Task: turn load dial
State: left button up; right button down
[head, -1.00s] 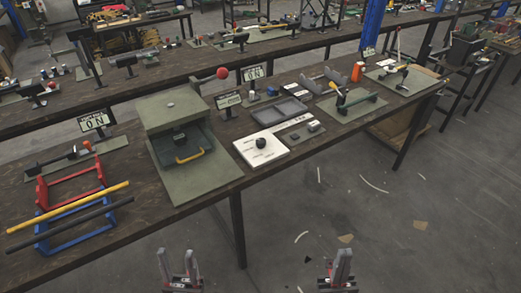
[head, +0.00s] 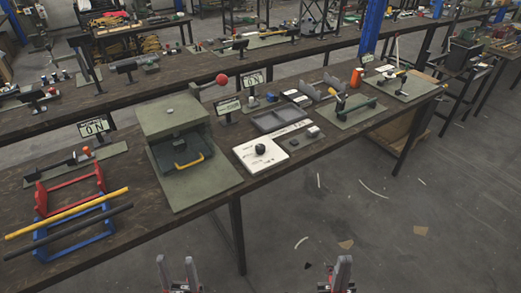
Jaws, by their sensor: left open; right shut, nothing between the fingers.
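The load dial is a round black knob (head: 260,148) on a white plate (head: 247,163) with small printed marks, lying on the workbench right of the green press (head: 171,117). The marks are too small to read. My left gripper (head: 177,266) is at the bottom edge of the view, open and empty. My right gripper (head: 336,268) is at the bottom edge, shut and empty. Both are in front of the bench, well apart from the dial.
The press has a red ball lever (head: 221,79) and a yellow handle (head: 188,161). A grey tray (head: 257,124) lies behind the dial plate. Red and blue frames (head: 70,190) with yellow and black bars stand at the left.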

aim_at(259, 148)
jog(key=i+l+u, duration=0.1)
jog(key=i+l, duration=0.15)
jog(key=i+l+u, duration=0.1)
jog(key=l, duration=0.25)
jog(key=i+l, duration=0.35)
jog(key=i+l+u, duration=0.25)
jog(key=i+l, duration=0.15)
jog(key=l, duration=0.25)
jog(key=i+l+u, duration=0.1)
jog(key=l, duration=0.3)
jog(key=i, duration=0.1)
